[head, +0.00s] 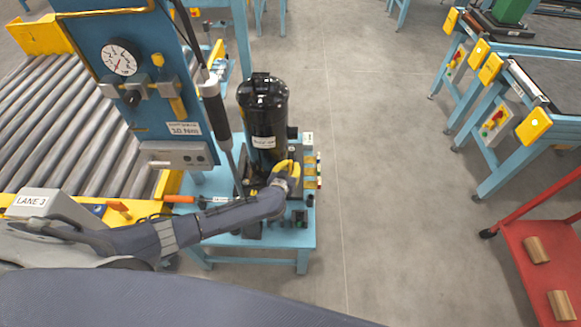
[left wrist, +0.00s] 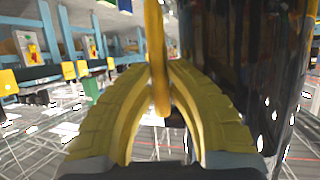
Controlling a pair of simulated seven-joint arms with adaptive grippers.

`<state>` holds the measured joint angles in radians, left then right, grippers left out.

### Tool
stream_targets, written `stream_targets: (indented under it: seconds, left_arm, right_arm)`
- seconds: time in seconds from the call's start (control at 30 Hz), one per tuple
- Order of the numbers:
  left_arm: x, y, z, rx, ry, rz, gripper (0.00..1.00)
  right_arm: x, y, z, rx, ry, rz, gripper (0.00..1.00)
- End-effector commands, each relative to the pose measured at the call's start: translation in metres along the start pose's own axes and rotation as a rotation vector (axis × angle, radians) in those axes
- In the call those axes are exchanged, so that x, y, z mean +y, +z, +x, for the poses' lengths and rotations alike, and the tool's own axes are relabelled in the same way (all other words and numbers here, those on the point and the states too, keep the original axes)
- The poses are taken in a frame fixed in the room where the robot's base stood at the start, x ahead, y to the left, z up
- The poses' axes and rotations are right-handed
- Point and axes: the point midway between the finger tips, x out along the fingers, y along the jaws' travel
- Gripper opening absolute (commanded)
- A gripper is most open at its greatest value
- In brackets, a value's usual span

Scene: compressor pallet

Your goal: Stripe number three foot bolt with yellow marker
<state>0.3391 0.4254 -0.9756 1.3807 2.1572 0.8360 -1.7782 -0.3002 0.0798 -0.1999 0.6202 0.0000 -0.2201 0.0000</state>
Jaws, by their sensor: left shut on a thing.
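The black compressor (head: 262,120) stands upright on the blue pallet table (head: 306,238), with a white label on its side. It fills the right of the left wrist view (left wrist: 245,70). My left gripper (head: 286,172) is low beside the compressor's front right. Its yellow fingers (left wrist: 160,105) are shut on the slim yellow marker (left wrist: 155,50), which stands nearly upright between them. The foot bolts are too small or hidden behind my gripper to make out, and I cannot tell which is number three. My right gripper is not in view.
A blue tool post with a gauge (head: 121,58) and a hanging driver (head: 214,108) stands left of the compressor. A roller conveyor (head: 60,125) lies behind it. A red cart (head: 540,255) is at the right. The floor between is clear.

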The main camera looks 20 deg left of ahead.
Motion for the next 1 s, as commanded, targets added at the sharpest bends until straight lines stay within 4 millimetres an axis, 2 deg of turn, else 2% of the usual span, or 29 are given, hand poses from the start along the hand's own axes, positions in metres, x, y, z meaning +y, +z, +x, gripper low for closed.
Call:
stream_targets:
  seconds: [0.4, 1.0]
  left_arm:
    - [0.000, 0.000, 0.000, 0.001, 0.000, 0.001, 0.00]
    - [0.000, -0.032, -0.012, 0.003, 0.000, 0.001, 0.00]
  right_arm:
    - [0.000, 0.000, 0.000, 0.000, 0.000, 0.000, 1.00]
    - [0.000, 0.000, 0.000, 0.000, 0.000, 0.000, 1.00]
